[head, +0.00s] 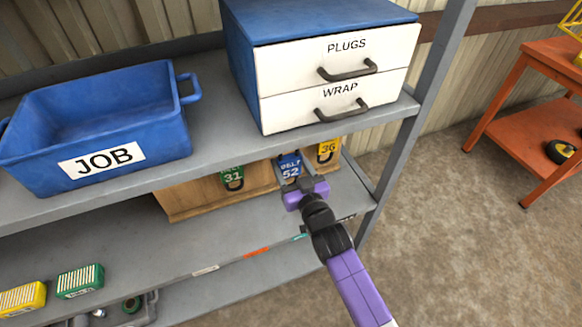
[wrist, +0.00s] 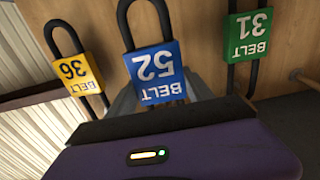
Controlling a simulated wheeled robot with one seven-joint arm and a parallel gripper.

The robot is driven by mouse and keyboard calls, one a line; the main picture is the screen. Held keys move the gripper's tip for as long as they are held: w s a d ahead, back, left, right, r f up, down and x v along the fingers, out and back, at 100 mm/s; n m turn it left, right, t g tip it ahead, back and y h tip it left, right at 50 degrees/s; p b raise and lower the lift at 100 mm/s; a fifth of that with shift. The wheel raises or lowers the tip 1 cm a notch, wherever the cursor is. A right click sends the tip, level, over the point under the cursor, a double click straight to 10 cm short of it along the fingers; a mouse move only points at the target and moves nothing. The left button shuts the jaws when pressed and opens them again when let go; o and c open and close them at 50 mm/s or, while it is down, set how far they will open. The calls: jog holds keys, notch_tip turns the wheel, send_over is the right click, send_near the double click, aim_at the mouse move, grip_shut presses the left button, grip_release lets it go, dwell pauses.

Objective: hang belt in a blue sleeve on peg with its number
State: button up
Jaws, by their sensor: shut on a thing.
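The belt in a blue sleeve marked BELT 52 (head: 290,167) is a dark loop in front of the wooden board under the upper shelf. It is large in the wrist view (wrist: 154,72), its text upside down. My gripper (head: 295,180) is shut on this belt at the blue sleeve, with fingers on both sides (wrist: 165,97). I cannot tell whether the loop is on a peg; its end runs out of the wrist view. A green-sleeved BELT 31 (head: 232,175) and a yellow-sleeved BELT 36 (head: 327,152) are on either side. Peg numbers are not visible.
The wooden board (head: 190,200) stands between the shelves. A blue JOB bin (head: 130,115) and a PLUGS and WRAP drawer unit (head: 300,65) stand above. The lower shelf (head: 150,250) is mostly bare near my arm.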

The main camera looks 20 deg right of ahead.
jog(key=shift+w+b, duration=1.7)
jog(key=shift+w, duration=1.1)
jog(key=shift+f, duration=0.15)
jog(key=shift+f+b, duration=0.4)
jog(key=shift+b, duration=0.2)
jog(key=o, duration=1.5)
